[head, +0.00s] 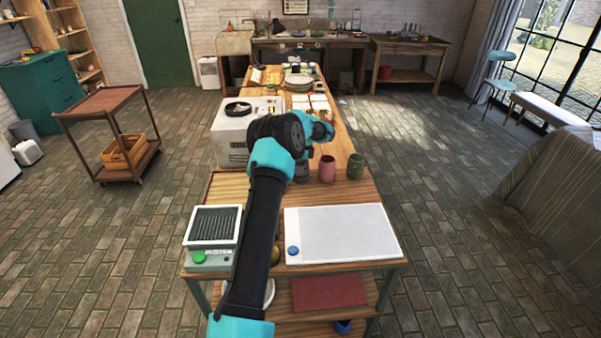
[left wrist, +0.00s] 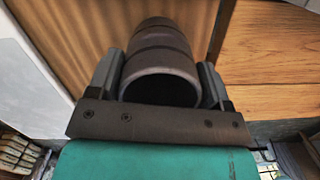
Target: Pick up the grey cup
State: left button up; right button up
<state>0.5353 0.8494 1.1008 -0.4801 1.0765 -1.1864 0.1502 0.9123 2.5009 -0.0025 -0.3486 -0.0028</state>
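The grey cup (left wrist: 163,65) is a dark, ribbed cup with its open mouth toward the camera in the left wrist view. It sits between the two fingers of my left gripper (left wrist: 160,85), which press close against both its sides. In the head view, my left gripper (head: 308,150) is over the far part of the near table, and the grey cup (head: 302,172) is partly hidden behind my arm. I cannot tell whether the cup's base touches the table. My right gripper is not in view.
A pink cup (head: 327,169) and a green cup (head: 355,167) stand just right of the grey cup. A white board (head: 345,235) and a slatted device (head: 213,228) lie nearer. A white box (head: 228,140) stands to the left.

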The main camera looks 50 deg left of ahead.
pick_arm(q)
jog(key=c, duration=0.6)
jog(key=shift+r, duration=0.15)
jog(key=s+d+r, duration=0.4)
jog(key=s+d, duration=0.6)
jog(key=d, duration=0.2)
jog(key=shift+s+r, duration=0.25)
jog(key=shift+r, duration=0.15)
dwell(0.5)
